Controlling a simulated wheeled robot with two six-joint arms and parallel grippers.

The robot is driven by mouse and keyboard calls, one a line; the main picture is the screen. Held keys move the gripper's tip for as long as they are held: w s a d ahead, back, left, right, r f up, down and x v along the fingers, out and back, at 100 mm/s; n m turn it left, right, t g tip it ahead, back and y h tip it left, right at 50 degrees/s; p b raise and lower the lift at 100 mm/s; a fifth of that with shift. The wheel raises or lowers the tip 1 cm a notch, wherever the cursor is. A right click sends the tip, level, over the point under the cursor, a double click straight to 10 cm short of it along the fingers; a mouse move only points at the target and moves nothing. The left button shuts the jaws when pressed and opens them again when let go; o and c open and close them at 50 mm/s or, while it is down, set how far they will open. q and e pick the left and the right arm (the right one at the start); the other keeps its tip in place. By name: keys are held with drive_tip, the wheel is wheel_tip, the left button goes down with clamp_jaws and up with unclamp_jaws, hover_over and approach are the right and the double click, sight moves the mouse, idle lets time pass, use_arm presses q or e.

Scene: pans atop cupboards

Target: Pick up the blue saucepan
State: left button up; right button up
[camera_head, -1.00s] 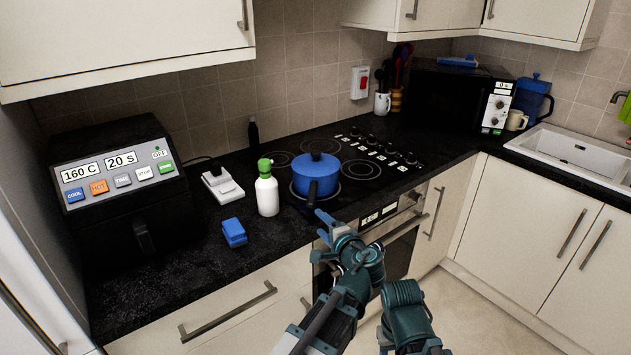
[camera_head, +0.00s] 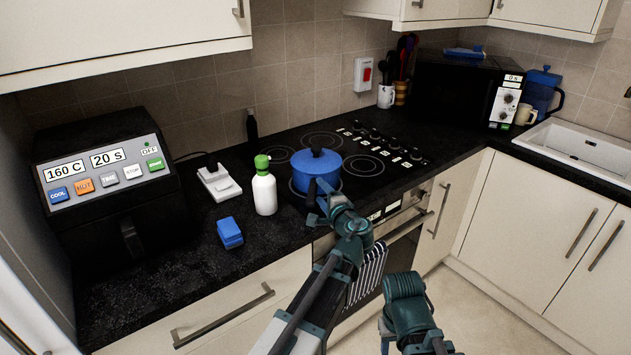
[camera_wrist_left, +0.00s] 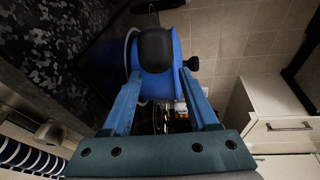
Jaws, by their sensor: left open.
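The blue saucepan (camera_head: 318,172) with a blue lid stands on the black hob, its handle pointing toward me. My left gripper (camera_head: 322,196) is open at the handle, in front of the pan. In the left wrist view the saucepan (camera_wrist_left: 160,84) fills the space ahead, with the dark handle end (camera_wrist_left: 156,48) in front of it. The two fingers of my left gripper (camera_wrist_left: 161,76) stand apart on either side in that view. I cannot tell whether they touch the handle. My right gripper is not in view; only part of that arm shows at the bottom.
A white bottle with a green cap (camera_head: 264,190) stands just left of the pan. A blue sponge-like block (camera_head: 230,232), a white device (camera_head: 219,183) and a black air fryer (camera_head: 110,200) are farther left. The oven (camera_head: 395,252) with a striped towel (camera_head: 367,272) is below.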

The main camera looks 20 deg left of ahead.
sight(314, 181)
use_arm(q)
drive_tip(key=shift+w+a, duration=0.25)
drive_tip(key=shift+w, duration=0.05)
drive_tip(key=shift+w, duration=0.1)
drive_tip(key=x, duration=0.5)
drive_tip(key=shift+b, duration=0.3)
drive_tip(key=shift+c, duration=0.3)
drive_tip(key=shift+r, duration=0.1)
clamp_jaws()
idle(0.6)
